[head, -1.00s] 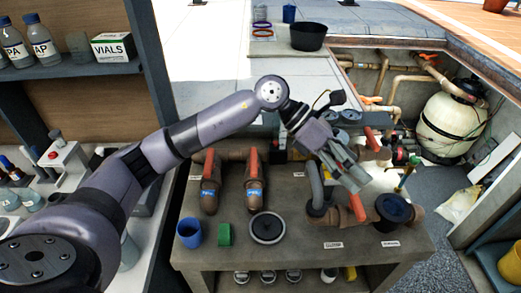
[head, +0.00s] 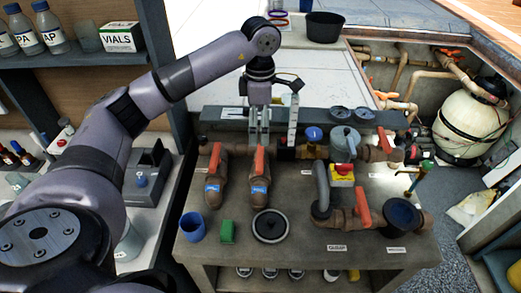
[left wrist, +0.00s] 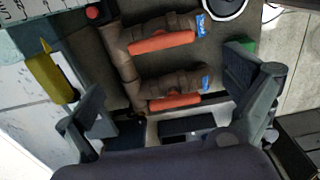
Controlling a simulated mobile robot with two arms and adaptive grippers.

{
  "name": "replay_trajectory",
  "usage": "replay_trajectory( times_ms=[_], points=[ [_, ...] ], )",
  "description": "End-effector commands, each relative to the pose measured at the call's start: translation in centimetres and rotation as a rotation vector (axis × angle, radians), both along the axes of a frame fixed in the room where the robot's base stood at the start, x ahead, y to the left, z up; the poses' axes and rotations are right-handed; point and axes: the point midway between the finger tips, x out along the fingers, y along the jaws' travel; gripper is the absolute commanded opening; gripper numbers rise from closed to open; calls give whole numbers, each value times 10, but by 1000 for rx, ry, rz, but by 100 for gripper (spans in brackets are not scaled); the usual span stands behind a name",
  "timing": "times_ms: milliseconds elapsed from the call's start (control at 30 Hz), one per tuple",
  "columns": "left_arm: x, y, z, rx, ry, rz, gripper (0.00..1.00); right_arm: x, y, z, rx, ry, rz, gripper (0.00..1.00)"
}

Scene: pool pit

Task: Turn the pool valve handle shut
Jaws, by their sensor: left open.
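Two brown valves with long red handles stand side by side on the grey bench (head: 300,240): a left handle (head: 215,160) and a middle handle (head: 259,161), each above a blue tag. A third red handle (head: 363,208) is on the front right pipe, and another red handle (head: 384,141) is at the back right. I cannot read which one is the pool valve. My left gripper (head: 258,140) is open, pointing down just behind the middle handle. In the left wrist view, two red handles (left wrist: 160,43) (left wrist: 175,102) show between its spread fingers. My right gripper is not in view.
A grey pump (head: 344,140) and blue knob (head: 314,134) are right of my gripper. A shelf (head: 75,62) stands at left.

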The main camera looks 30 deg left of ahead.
Motion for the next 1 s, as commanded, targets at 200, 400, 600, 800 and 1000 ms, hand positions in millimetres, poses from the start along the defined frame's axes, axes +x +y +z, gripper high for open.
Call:
replay_trajectory(
  times_ms=[200,400,600,800,1000],
  points=[
    [-2,0,-46,0,6,-1,100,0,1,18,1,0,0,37],
    [-1,0,-82,0,4,0,100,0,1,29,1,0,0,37],
    [0,0,-101,-1,-1,-1,100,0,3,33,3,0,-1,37],
    [0,0,-105,0,-1,-1,100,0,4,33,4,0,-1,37],
    [0,0,-104,-1,-1,-1,95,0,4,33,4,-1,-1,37]
  ],
)
